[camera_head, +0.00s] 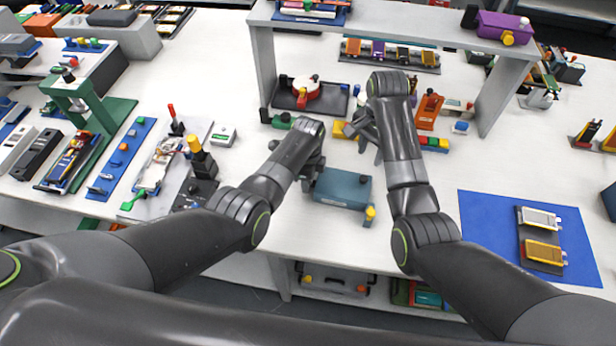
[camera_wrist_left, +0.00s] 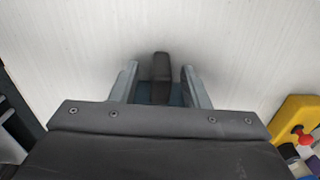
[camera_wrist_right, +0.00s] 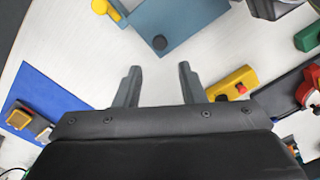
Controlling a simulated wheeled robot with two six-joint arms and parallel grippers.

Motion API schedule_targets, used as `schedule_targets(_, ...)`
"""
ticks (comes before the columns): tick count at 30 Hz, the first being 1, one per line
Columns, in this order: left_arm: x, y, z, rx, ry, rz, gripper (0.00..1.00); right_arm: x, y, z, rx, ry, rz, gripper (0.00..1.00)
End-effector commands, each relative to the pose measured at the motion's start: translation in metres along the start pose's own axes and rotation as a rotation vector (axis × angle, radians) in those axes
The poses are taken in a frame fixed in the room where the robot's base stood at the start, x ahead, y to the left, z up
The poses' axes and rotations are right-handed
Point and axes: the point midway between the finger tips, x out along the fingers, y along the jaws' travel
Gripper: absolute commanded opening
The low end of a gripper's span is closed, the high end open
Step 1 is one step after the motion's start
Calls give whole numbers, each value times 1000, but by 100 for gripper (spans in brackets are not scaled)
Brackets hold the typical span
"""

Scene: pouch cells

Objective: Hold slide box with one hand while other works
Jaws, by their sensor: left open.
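The slide box appears to be the teal-blue box (camera_head: 342,188) near the front middle of the table, with a dark knob on top. My left gripper (camera_head: 311,168) is at the box's left end. In the left wrist view its fingers (camera_wrist_left: 160,85) stand apart on either side of a dark upright piece (camera_wrist_left: 160,68), with a strip of teal below; contact is unclear. My right gripper (camera_head: 366,142) is behind the box. In the right wrist view its fingers (camera_wrist_right: 158,85) are apart and empty, and the teal box (camera_wrist_right: 180,22) lies clear ahead of them.
A yellow block (camera_wrist_right: 231,83) with a red button lies beside my right gripper. A yellow-topped piece (camera_head: 370,214) stands at the box's front right corner. A blue mat (camera_head: 490,220) with two pouch cells is at the right. A grey shelf frame (camera_head: 400,28) stands behind.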

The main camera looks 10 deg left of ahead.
Motion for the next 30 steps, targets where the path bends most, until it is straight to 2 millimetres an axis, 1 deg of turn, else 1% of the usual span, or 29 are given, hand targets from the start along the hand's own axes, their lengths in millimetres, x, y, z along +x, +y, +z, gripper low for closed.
schedule_targets(4, 0, 0, 0, 0, 0, 0, 42, 0, 0, 0, 0, 0, 0, 36)
schedule_targets(5, 0, 0, 0, 0, 0, 0, 39, 0, 0, 0, 0, 0, 0, 36)
schedule_targets(14, 0, 0, 0, 0, 0, 0, 0, 0, 0, 0, 0, 0, 0, 36)
schedule_targets(26, 0, 0, 0, 0, 0, 0, 0, 0, 0, 0, 0, 0, 0, 36)
schedule_targets(28, 0, 0, 0, 0, 0, 0, 0, 0, -1, 1, -3, 0, 0, 28)
schedule_targets(30, 0, 0, 0, 0, 0, 1, 0, 2, -6, 4, -22, -1, 0, 19)
